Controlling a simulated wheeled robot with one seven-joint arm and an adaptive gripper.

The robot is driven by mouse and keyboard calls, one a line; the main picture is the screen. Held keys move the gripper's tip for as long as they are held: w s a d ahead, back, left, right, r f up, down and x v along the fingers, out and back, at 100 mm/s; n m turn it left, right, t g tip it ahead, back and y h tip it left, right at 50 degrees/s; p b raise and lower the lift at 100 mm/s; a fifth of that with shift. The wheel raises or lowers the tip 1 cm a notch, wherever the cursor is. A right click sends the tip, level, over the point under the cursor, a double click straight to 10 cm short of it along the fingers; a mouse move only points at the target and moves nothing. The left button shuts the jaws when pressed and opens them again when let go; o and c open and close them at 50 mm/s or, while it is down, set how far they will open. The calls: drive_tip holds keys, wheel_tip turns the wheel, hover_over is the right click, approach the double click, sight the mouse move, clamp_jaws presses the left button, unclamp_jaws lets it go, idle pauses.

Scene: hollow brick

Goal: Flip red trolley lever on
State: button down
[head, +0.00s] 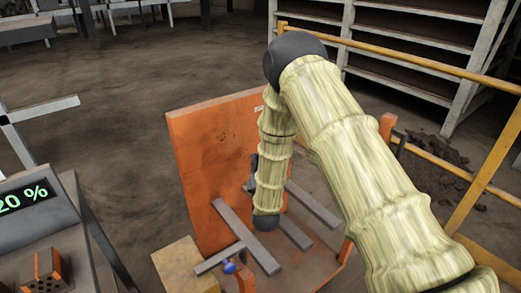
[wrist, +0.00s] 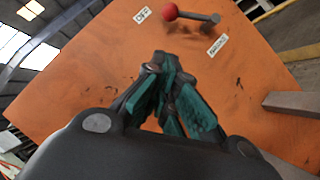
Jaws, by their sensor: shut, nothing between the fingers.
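The red trolley lever (wrist: 171,12) shows in the wrist view as a red ball on a short grey rod, near the top of an orange panel (wrist: 90,70). Its ball lies close to a small white label (wrist: 142,15), and another white label (wrist: 217,45) sits below and right of the rod. The lettering is too small to read surely. My gripper (wrist: 163,62), with teal finger pads, is shut and empty, below the lever in the picture and apart from it. In the head view the orange panel (head: 205,150) shows, but the red lever is not visible there.
In the head view, grey bars (head: 245,235) and a blue-knobbed lever (head: 229,267) stand in front of the panel. A yellow railing (head: 440,68) and a shelf rack (head: 420,45) are at the right. A control console (head: 40,235) with a display stands left.

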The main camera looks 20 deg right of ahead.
drive_tip(key=d+r+p+x, duration=0.1)
drive_tip(key=d+x, duration=0.1)
drive_tip(key=x, duration=0.9)
drive_tip(key=shift+d, duration=0.25)
